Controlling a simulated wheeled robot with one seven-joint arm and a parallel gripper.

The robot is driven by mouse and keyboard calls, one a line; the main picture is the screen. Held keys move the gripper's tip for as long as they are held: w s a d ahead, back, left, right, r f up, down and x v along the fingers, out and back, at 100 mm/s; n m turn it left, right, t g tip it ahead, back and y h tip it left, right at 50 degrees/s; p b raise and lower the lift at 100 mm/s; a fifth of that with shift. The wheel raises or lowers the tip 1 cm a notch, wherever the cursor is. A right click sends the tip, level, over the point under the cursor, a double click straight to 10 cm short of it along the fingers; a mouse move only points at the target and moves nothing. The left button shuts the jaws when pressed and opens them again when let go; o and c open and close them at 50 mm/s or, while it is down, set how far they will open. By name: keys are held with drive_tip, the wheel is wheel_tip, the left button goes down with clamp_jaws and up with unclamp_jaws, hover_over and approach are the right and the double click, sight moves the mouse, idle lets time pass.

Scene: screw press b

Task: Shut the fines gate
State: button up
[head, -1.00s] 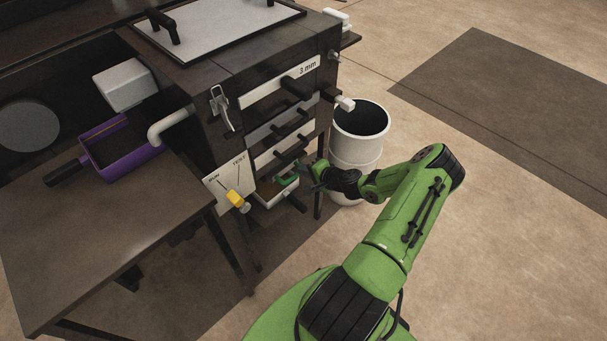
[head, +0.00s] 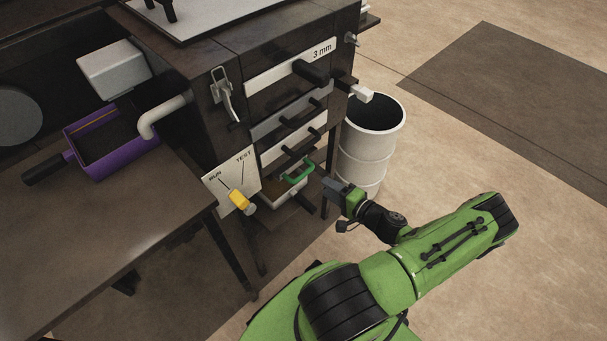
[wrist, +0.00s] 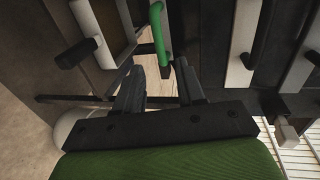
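A green U-shaped handle (head: 298,172) sits low on the front of the dark press cabinet, just above a pale open-topped tray (head: 277,200). I take it for the handle of the fines gate, but no label on it is readable. My gripper (head: 328,186) is to the right of the green handle and apart from it. In the wrist view the two dark fingers (wrist: 160,88) are spread with nothing between them. The green handle (wrist: 158,32) shows beyond the fingertips, near the top. How far the gate is open cannot be told.
Black-handled drawers (head: 290,128) are stacked above. A yellow lever (head: 239,199) on a RUN/TEST plate (head: 225,178) is at left. A white drum (head: 366,155) stands behind my gripper. A table (head: 100,235) with a purple tray (head: 110,140) is at left. Floor at right is clear.

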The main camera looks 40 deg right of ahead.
sight(304, 173)
drive_tip(key=b+x, duration=0.2)
drive_tip(key=x, duration=0.9)
clamp_jaws()
